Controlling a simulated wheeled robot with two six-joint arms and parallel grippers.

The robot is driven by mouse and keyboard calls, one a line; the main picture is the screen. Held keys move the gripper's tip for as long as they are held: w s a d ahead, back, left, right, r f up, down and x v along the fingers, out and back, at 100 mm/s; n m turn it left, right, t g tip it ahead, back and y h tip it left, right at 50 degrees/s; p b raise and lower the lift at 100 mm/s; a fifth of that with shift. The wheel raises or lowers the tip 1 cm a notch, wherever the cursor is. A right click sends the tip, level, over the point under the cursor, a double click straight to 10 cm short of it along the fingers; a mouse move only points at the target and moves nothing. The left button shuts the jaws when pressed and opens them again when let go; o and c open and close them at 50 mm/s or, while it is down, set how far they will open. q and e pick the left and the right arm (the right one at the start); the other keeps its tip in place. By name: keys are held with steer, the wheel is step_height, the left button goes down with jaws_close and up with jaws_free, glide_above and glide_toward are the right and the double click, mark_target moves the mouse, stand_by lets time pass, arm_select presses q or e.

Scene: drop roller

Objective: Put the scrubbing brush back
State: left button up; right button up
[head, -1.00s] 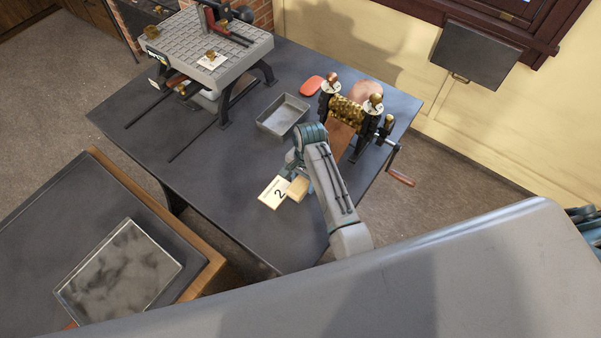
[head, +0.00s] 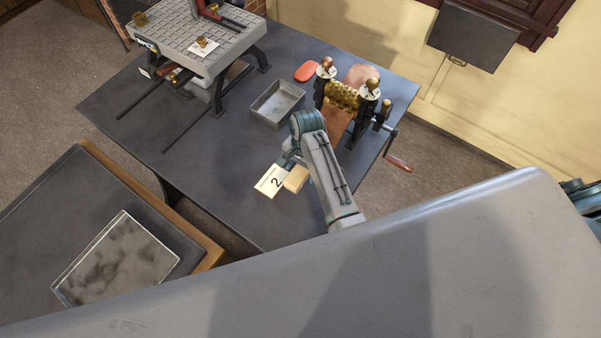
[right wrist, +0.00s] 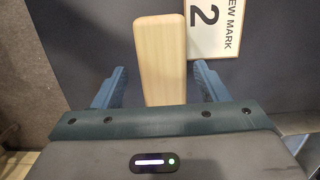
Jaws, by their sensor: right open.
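The scrubbing brush (head: 296,179) shows as a pale wooden block beside a white card marked 2 (head: 270,182) on the dark table. In the right wrist view the brush (right wrist: 164,55) lies lengthwise between the fingers, with a gap on each side, and its bristles are hidden. The card also shows there (right wrist: 215,25), right of the brush. My right gripper (right wrist: 160,73) is open around the near part of the brush. In the head view the right gripper (head: 290,160) is mostly hidden by its own arm. My left gripper is not seen.
A metal tray (head: 277,104) stands behind the arm. A red object (head: 307,71) lies behind it. A brass roller press (head: 343,97) with a side crank (head: 398,163) stands at the right. A grey ribbed stand (head: 195,35) is at the back left. The table's left-middle is clear.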

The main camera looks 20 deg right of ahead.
mark_target(303, 169)
steer(key=r+b, duration=0.1)
steer(key=r, duration=0.4)
steer(key=r+b, duration=0.1)
steer(key=r, duration=0.1)
steer(key=shift+w+d+r+b, duration=0.25)
steer(key=shift+d+r+b, duration=0.05)
steer(key=shift+d, duration=0.05)
arm_select(q)
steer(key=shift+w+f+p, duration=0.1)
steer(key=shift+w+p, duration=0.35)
steer(key=shift+p, duration=0.95)
arm_select(e)
steer(key=shift+d+r, duration=0.15)
steer(key=shift+r, duration=1)
